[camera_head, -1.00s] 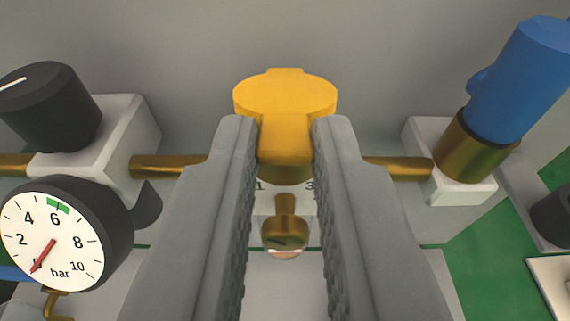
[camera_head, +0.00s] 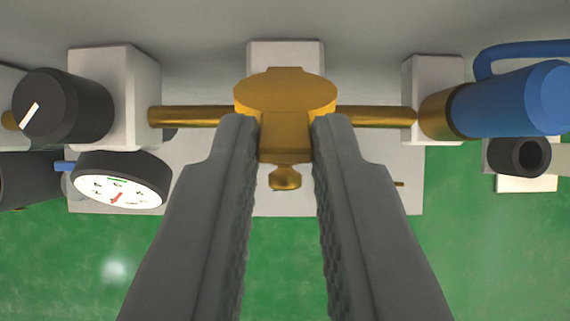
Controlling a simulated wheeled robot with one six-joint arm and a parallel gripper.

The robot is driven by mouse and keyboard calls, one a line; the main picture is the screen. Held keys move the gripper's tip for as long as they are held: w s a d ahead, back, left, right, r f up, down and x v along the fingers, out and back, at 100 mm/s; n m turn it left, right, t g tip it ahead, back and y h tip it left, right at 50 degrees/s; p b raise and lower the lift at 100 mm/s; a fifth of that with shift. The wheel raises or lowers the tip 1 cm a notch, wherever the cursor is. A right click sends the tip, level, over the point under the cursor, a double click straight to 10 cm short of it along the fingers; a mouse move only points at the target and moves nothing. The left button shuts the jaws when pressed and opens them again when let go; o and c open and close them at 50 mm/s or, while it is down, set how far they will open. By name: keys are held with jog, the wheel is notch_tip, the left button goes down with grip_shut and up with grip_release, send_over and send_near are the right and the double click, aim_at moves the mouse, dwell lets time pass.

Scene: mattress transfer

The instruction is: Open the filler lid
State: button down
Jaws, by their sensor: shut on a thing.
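The yellow filler lid (camera_head: 285,92) is at the upper middle of the head camera view, with a round top and a narrower tab toward me. My gripper (camera_head: 285,135) is shut on this tab, with one grey finger on each side. A brass pipe (camera_head: 190,116) runs left and right behind the lid. A small brass knob (camera_head: 285,178) shows below the tab, between the fingers. The lid hides the filler opening, so I cannot tell how far it is open.
To the left are a black knob (camera_head: 65,105) on a white block and a round pressure gauge (camera_head: 120,182). To the right is a blue cylinder (camera_head: 510,100) on a brass fitting, with a black round part (camera_head: 518,156) below. Green floor (camera_head: 480,250) is clear in front.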

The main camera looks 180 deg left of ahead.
jog(key=shift+w+r+g, duration=0.3)
jog(key=shift+w+g, duration=0.2)
dwell(0.3)
jog(key=c, duration=1.4)
grip_release()
jog(key=shift+o, duration=0.2)
jog(key=v, duration=1.7)
jog(key=shift+r, duration=0.25)
jog(key=shift+w, duration=0.1)
